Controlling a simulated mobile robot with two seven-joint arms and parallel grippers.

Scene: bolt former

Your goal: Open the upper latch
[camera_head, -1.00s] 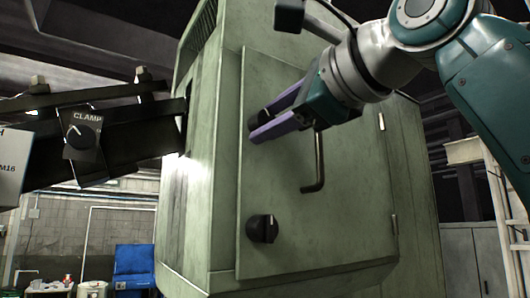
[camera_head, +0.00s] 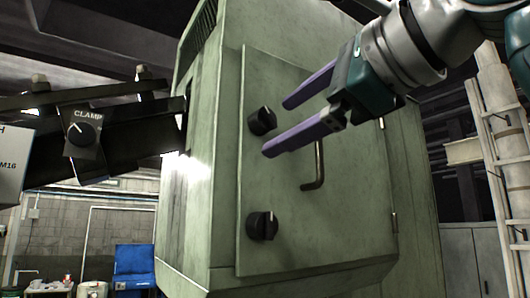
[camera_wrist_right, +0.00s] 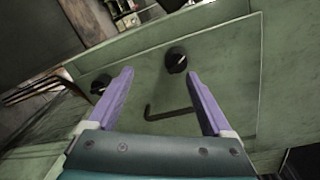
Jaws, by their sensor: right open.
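The upper latch (camera_head: 262,121) is a black round knob near the left edge of the green cabinet door (camera_head: 345,235). It also shows in the right wrist view (camera_wrist_right: 176,60), beyond the fingertips and between them, nearer the right one. My right gripper (camera_head: 277,127) is open and empty, with purple fingers spread wide. In the head view its tips are just right of the upper latch, with a visible gap. The lower latch (camera_head: 262,226), a similar knob, is below; it also shows in the wrist view (camera_wrist_right: 100,85). My left gripper is not in view.
A bent metal handle (camera_head: 318,165) sticks out of the door just below and right of my fingers. Hinges (camera_head: 394,223) are on the door's right edge. A black beam with a CLAMP dial (camera_head: 82,134) reaches in from the left beside the cabinet.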

